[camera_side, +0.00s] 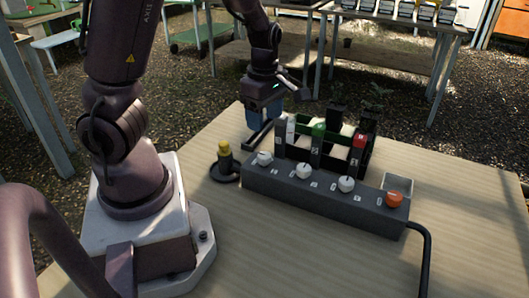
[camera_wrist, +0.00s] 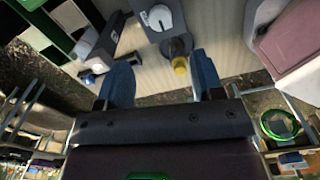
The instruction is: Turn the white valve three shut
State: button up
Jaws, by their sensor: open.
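A dark grey valve block (camera_side: 325,197) lies on the wooden table with three white knobs and an orange knob in a row. From left, they are the first white knob (camera_side: 264,158), the second (camera_side: 303,171), the third (camera_side: 346,184) and the orange knob (camera_side: 394,199). The knob numbers are too small to read. My gripper (camera_side: 267,117) is above and behind the block's left end, away from the third white knob. In the wrist view, its blue fingers (camera_wrist: 161,65) are apart with nothing held; the block's end shows one white knob (camera_wrist: 160,17).
A yellow-topped post (camera_side: 224,158) on a round black base stands left of the block, also in the wrist view (camera_wrist: 180,64). A rack (camera_side: 355,156) with white, green and red-topped items stands behind the block. A black cable (camera_side: 427,255) leaves its right end. The front table is clear.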

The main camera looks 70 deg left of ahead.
aim_at(264, 155)
notch_tip(264, 155, down, 11)
jog(key=shift+r, duration=0.15)
jog(key=c, duration=0.9)
